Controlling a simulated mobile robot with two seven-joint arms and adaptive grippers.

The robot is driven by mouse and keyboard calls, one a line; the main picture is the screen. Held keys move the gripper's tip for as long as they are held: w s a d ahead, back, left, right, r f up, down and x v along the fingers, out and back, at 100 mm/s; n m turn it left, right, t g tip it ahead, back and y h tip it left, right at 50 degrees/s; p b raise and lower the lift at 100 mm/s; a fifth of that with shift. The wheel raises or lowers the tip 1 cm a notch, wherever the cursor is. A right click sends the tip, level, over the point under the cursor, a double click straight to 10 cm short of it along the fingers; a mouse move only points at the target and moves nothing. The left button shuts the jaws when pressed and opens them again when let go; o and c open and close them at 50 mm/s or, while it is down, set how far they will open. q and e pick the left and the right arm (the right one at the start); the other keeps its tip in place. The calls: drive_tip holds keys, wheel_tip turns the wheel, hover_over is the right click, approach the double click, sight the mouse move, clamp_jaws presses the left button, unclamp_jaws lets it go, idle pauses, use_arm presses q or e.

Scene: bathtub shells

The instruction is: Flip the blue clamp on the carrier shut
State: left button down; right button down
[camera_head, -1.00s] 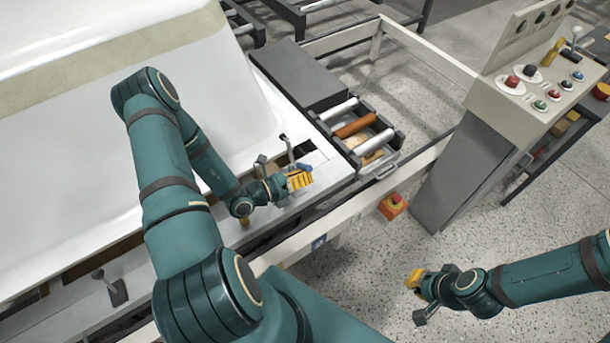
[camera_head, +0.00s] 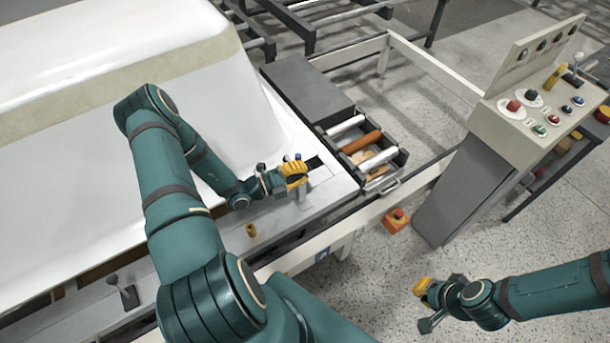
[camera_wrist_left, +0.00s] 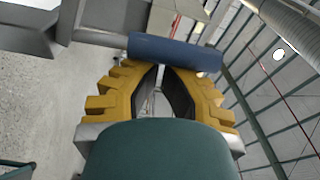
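The blue clamp handle (camera_wrist_left: 175,52) is a blue cylinder lying across the fingertips of my left gripper (camera_wrist_left: 161,68) in the left wrist view. In the head view only a small blue bit of the clamp (camera_head: 298,157) shows above the yellow fingers of my left gripper (camera_head: 297,173); the fingers and arm hide most of it. The left fingertips are almost together, with the handle at their tips, not between them. The clamp stands at the edge of the white carrier (camera_head: 325,190). My right gripper (camera_head: 424,289) hangs over the floor, away from the carrier.
A white bathtub shell (camera_head: 60,130) fills the left. A dark lever clamp (camera_head: 122,291) stands at the lower left, and a brass peg (camera_head: 251,230) sits near my arm.

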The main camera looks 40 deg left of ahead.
use_arm(q)
drive_tip(key=a+n, duration=0.2)
drive_tip(key=n, duration=0.1)
drive_tip(key=shift+w+r+t, duration=0.15)
drive_tip(key=shift+w+t, duration=0.15)
drive_tip(key=shift+w, duration=0.1)
drive_tip(key=shift+w+a, duration=0.15)
drive_tip(key=shift+a, duration=0.1)
use_arm(e)
drive_tip(key=shift+r, duration=0.1)
use_arm(q)
drive_tip(key=shift+a, duration=0.1)
